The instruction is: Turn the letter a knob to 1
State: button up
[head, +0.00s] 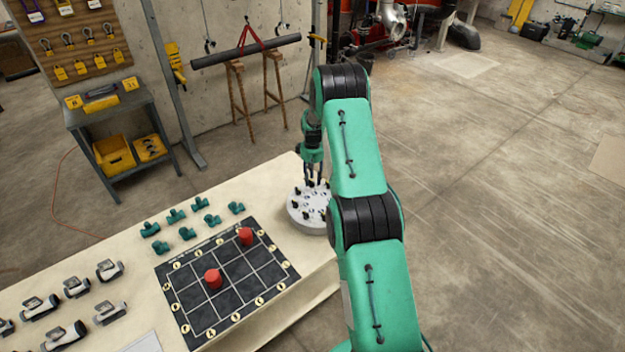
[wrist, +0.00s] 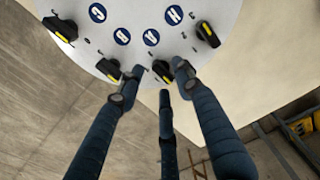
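A round white panel (head: 296,212) with black knobs and blue letter labels stands at the bench's end; the wrist view shows it (wrist: 190,62) close up. The letter A label (wrist: 151,37) is at its middle. The black knob (wrist: 162,70) below that label has a yellow mark. My gripper (wrist: 160,76) has dark fingers spread around this knob, one at each side and one at its near edge. A gap shows at the left finger; contact at the right finger cannot be told. In the head view my gripper (head: 317,182) is over the panel, its tips partly hidden among knobs.
Other knobs stand close by, one left (wrist: 108,68) and one right (wrist: 207,33). A black grid board (head: 228,285) with two red cylinders lies on the bench, beside green fittings (head: 186,233) and grey valves (head: 76,287). Open floor lies right.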

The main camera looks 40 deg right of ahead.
jog(key=shift+f, duration=0.4)
jog(key=shift+c, duration=0.5)
grip_shut()
jog(key=shift+m, duration=0.3)
jog(key=m+b, duration=0.2)
jog(key=m, duration=0.3)
jog(key=shift+b, duration=0.35)
jog(key=m+b, duration=0.1)
jog(key=m, duration=0.5)
jog(key=shift+s+a+b, duration=0.1)
jog(key=shift+s+b, duration=0.05)
jog(key=shift+b, duration=0.15)
